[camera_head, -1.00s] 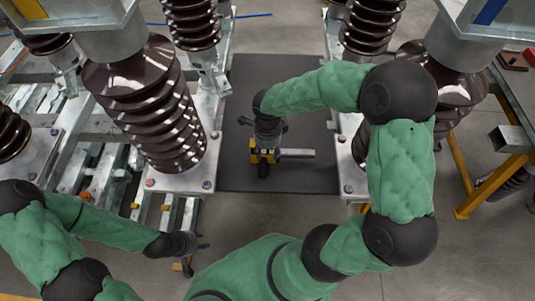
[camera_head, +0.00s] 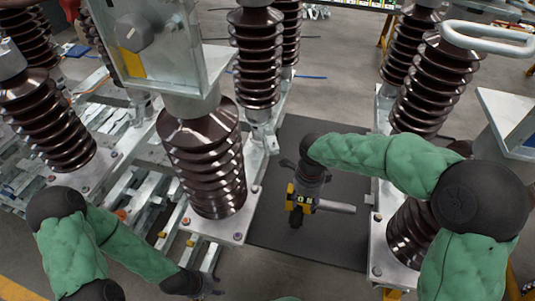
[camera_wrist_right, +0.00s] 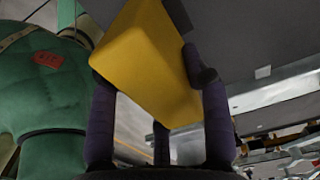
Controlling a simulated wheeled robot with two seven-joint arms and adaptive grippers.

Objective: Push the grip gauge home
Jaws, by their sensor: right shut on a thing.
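My right gripper (camera_head: 312,176) is shut on a yellow block (camera_head: 292,189), which may be the grip gauge. In the right wrist view the yellow block (camera_wrist_right: 150,60) sits tilted between the dark fingers (camera_wrist_right: 160,130). In the head view a dark round end and a pale grey bar (camera_head: 336,207) show beside the block; I cannot tell whether they are joined to it. The block appears above the dark mat, between two insulator columns. My left gripper (camera_head: 208,284) is low at the front left with nothing visible in it; its finger opening is unclear. No receiving slot is clearly visible.
Brown ribbed insulators (camera_head: 205,170) on metal bases stand left of my right gripper, and more (camera_head: 432,85) stand at the right. A grey cabinet (camera_head: 145,40) tops the near left column. The dark mat (camera_head: 300,245) between the columns is mostly bare.

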